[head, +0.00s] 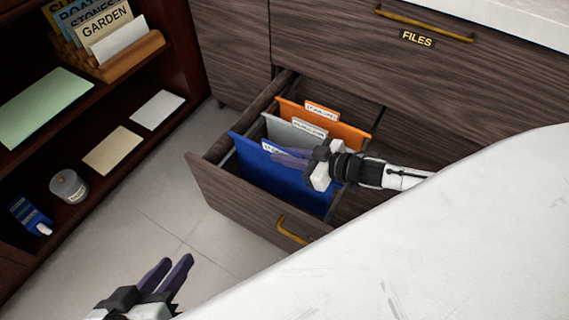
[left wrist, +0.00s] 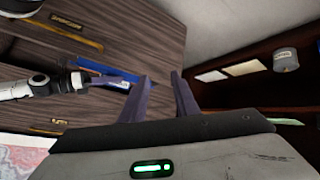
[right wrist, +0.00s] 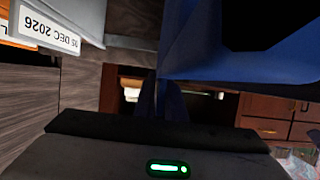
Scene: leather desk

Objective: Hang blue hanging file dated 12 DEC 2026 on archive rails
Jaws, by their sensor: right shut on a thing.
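A blue hanging file (head: 262,178) is at the front of the open drawer (head: 240,190), with a white tab whose date is too small to read. My right gripper (head: 284,157) is shut on the blue hanging file near its top edge. In the right wrist view the blue file (right wrist: 240,50) fills the upper right, beside the closed fingers (right wrist: 160,95). A grey file (head: 290,132) and an orange file (head: 325,118) stand behind it. The grey file's tab reads 05 DEC 2026 (right wrist: 50,30), upside down. My left gripper (head: 172,268) is open and empty above the floor; its fingers are apart in the left wrist view (left wrist: 160,80).
A closed drawer labelled FILES (head: 417,39) is above the open one. A white desktop (head: 430,260) covers the lower right. Floor between is clear.

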